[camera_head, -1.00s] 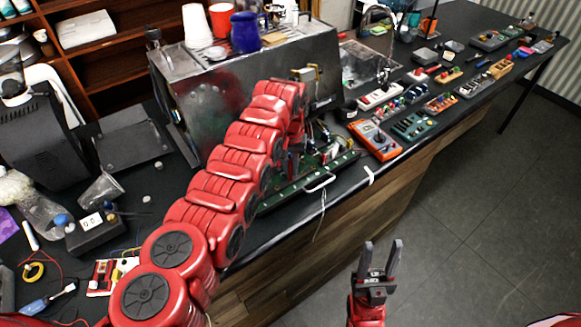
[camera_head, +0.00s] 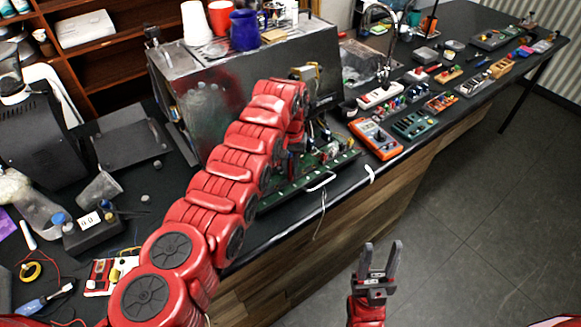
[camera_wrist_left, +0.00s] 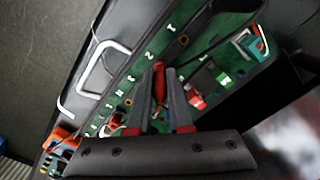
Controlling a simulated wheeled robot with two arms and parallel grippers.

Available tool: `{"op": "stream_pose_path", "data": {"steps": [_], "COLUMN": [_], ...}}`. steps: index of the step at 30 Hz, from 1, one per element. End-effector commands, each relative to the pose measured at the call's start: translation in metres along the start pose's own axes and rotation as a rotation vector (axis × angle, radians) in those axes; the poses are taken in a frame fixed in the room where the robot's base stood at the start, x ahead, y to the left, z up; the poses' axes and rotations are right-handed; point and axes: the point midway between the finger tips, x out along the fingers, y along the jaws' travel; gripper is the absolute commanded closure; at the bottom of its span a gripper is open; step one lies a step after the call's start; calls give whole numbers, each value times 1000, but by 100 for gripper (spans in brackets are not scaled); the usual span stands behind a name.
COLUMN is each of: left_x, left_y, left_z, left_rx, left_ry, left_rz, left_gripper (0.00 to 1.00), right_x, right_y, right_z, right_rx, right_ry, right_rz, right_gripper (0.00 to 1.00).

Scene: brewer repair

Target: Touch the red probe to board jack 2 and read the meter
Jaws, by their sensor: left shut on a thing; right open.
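My left gripper (camera_wrist_left: 160,73) is shut on the red probe (camera_wrist_left: 159,86), which stands between its fingers in the left wrist view. It is over the green board (camera_wrist_left: 206,45), which has a row of white markings along its edge. Whether the probe tip touches a jack cannot be told. In the head view my red left arm hides much of this gripper, and the board (camera_head: 291,191) shows at the machine's front. The orange multimeter (camera_head: 376,138) lies right of the board; its reading is too small to read. My right gripper (camera_head: 380,250) is open and empty before the counter.
The metal brewer (camera_head: 225,95) stands behind the board, with cups (camera_head: 221,18) on top. A board handle (camera_head: 321,181) sticks out at the counter edge. Several small devices line the counter to the right. The floor (camera_head: 480,220) at right is clear.

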Motion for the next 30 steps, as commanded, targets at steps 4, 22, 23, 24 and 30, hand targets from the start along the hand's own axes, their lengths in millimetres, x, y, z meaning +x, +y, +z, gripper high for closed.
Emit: {"op": "stream_pose_path", "data": {"steps": [4,22,23,24,30], "left_x": [0,2,2,2,1], "left_y": [0,0,0,0,0], "left_z": [0,0,0,0,0], "left_rx": [0,0,0,0,0], "left_ry": [0,0,0,0,0], "left_rz": [0,0,0,0,0], "left_gripper": [100,100,100,100,100], "right_x": [-1,-6,-6,-6,-6], "right_y": [0,0,0,0,0], "right_z": [0,1,1,1,1], "right_rx": [0,0,0,0,0], "right_ry": [0,0,0,0,0], "right_rz": [0,0,0,0,0], "right_gripper": [52,52,52,52,52]}}
